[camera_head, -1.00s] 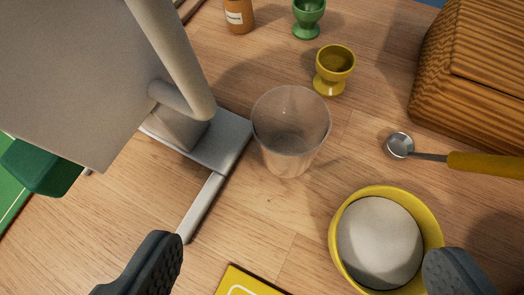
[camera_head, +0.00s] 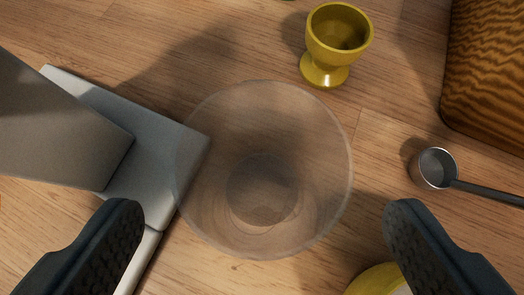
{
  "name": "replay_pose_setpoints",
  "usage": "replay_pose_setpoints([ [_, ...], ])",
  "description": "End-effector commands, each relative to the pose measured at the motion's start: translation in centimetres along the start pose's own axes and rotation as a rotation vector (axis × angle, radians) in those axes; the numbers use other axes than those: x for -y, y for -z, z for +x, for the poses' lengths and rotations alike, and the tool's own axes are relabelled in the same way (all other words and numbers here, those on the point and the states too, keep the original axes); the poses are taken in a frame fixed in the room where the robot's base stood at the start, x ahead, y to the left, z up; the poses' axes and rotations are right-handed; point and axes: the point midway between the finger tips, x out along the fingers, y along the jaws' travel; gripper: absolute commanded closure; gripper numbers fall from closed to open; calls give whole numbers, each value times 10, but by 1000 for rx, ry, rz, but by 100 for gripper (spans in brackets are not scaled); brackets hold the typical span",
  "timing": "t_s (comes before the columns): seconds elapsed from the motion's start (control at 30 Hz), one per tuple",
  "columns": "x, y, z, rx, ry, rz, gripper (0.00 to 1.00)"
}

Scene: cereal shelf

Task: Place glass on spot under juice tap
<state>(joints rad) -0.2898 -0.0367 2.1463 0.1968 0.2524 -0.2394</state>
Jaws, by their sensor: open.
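The clear glass (camera_head: 265,170) stands upright on the wooden table, seen from nearly straight above, in the middle of the view. My gripper (camera_head: 262,235) is open, with one dark finger at the lower left and one at the lower right. The glass lies between and just ahead of the fingers, and neither finger visibly touches it. A grey metal stand with a flat base (camera_head: 155,165) is at the left, its edge close beside the glass. The juice tap and the spot under it cannot be made out.
A yellow egg cup (camera_head: 338,40) stands behind the glass. A metal scoop (camera_head: 435,168) lies to the right. A brown ribbed box (camera_head: 490,75) is at the upper right. A yellow bowl (camera_head: 378,281) shows partly at the bottom, near the right finger.

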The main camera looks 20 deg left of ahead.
Motion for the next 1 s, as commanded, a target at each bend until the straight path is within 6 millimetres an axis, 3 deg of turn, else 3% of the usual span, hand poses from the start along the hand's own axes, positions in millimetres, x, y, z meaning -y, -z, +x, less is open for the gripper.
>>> replay_pose_setpoints([
  [0.27,0,0,11,1,0,0,12],
  [0.6,1,2,50,2,0,1,12],
  [0.9,1,3,55,0,0,0,12],
  [1.0,1,2,55,0,0,0,32],
])
